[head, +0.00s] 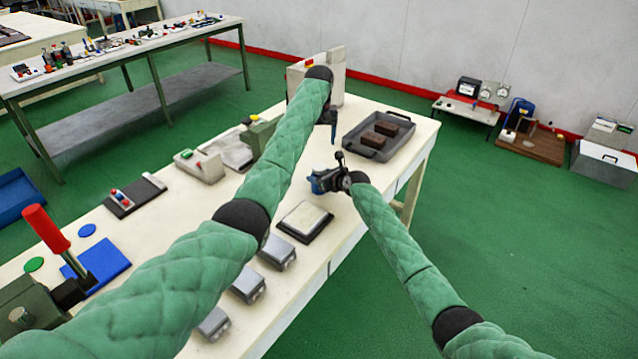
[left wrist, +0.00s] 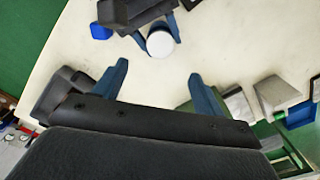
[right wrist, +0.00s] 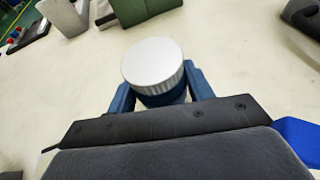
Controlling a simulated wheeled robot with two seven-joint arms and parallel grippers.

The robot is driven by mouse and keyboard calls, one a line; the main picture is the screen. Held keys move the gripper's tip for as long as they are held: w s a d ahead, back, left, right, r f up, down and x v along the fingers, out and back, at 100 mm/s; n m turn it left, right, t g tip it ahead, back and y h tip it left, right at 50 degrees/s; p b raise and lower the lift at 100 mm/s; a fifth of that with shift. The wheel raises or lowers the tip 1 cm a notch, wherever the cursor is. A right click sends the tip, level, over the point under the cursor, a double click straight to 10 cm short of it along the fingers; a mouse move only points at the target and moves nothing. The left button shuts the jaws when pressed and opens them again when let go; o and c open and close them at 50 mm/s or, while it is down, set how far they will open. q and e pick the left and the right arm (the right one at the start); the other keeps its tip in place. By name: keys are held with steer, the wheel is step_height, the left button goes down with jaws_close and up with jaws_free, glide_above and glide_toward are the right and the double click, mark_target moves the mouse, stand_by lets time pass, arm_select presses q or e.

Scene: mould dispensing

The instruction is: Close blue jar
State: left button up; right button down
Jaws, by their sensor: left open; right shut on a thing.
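My right gripper (head: 322,181) is shut on the blue jar, low over the right part of the table. In the right wrist view the jar's silver-white ribbed lid (right wrist: 153,66) faces up, above a dark blue band (right wrist: 162,97) between the fingers. I cannot tell whether the lid is fully seated. The round white top (left wrist: 160,43) also shows in the left wrist view, between the right gripper's blue fingers. My left gripper (left wrist: 160,88) is open and empty, apart from the jar, with the jar ahead of it. In the head view it is beyond and above the right one.
A grey tray (head: 404,151) with two brown blocks lies to the right on the table. A flat scale-like plate (head: 304,221) and several grey boxes (head: 278,252) lie nearer. A blue piece (right wrist: 298,133) shows beside the right gripper; I cannot tell what it is.

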arm_select(q)
steer(key=shift+r, duration=0.75)
arm_select(e)
steer(key=c, duration=0.5)
jaws_free()
steer(key=shift+s+d+r, duration=0.1)
steer(key=shift+s+d, duration=0.2)
steer(key=shift+s, duration=0.05)
arm_select(q)
steer(key=shift+f+b, duration=0.85)
steer(key=shift+f, duration=0.05)
arm_select(e)
steer(key=shift+v, duration=3.4)
